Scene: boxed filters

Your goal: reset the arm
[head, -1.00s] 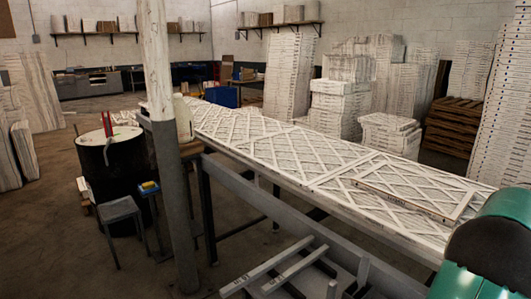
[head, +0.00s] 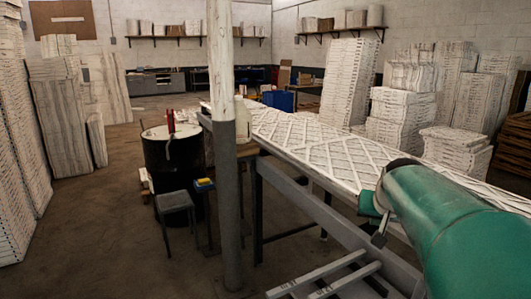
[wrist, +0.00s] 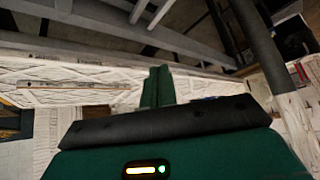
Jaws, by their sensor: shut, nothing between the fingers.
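My green arm (head: 450,230) reaches in from the right edge of the head view, in front of the filter table. A smaller green and dark part of it shows at its far end. In the wrist view my gripper (wrist: 157,86) shows as a narrow green shape beyond a black band on a green housing. It is shut, with nothing held. The long table (head: 300,165) bears flat white filters with a lattice pattern. The arm hides part of the table at the right. The table and filters also show in the wrist view, tilted.
A grey and white post (head: 229,180) stands in front of the table's left end. A black drum (head: 173,160) and a grey stool (head: 175,202) stand left of it. Stacked filters (head: 400,115) stand behind the table. The floor (head: 110,240) at front left is clear.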

